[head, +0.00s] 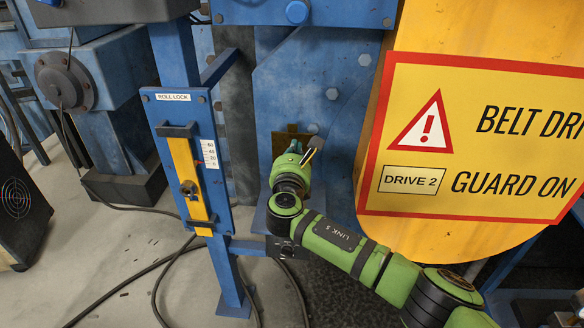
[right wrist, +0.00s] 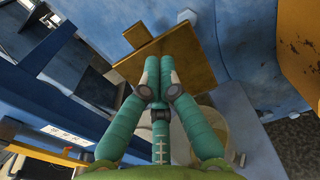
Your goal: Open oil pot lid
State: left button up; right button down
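The oil pot's lid is a brass-coloured square plate with a small tab (right wrist: 190,45) in the right wrist view. It appears raised and tilted up against the blue machine. A pale round rim, likely the oil pot (right wrist: 212,127), shows below it, partly hidden by my right gripper (right wrist: 159,60). The right gripper's two green fingers lie side by side, shut, with nothing seen between them. They overlap the lid's lower part; I cannot tell whether they touch it. In the head view the lid (head: 291,138) shows just behind the right gripper (head: 311,150). My left gripper is not in view.
A blue roll lock panel (head: 220,178) with a yellow slider stands left of my right arm. A large yellow belt guard (head: 440,235) with a warning sign is close on the right. Black cables (head: 115,283) lie on the floor.

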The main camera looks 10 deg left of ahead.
jog(key=s, duration=1)
jog(key=s+d+f+m+g, duration=0.5)
jog(key=s+d+f+m, duration=0.15)
jog(key=f+m, duration=0.3)
jog(key=s+d+f+m+g, duration=0.4)
jog(key=s+d+f+m, duration=0.2)
jog(key=s+f+m, duration=0.3)
jog(key=s+d+f+m+g, duration=0.3)
jog(key=s+d+m, duration=0.4)
jog(key=s+m, duration=0.15)
jog(key=s+d+f+m+g, duration=0.2)
jog(key=s+d+f+m, duration=0.2)
jog(key=s+d+m, duration=0.45)
jog(key=s+a+f+n+g+b, duration=0.1)
jog(key=s+f, duration=0.1)
jog(key=f, duration=1)
jog(key=s+a+f+n+g, duration=0.1)
jog(key=f, duration=1.1)
jog(key=s+d+f+b, duration=0.1)
jog(key=s+d+f, duration=0.1)
jog(key=s+f, duration=1.2)
jog(key=shift+s+d+f+g, duration=0.35)
jog(key=shift+s+d+g, duration=0.05)
jog(key=shift+s, duration=0.5)
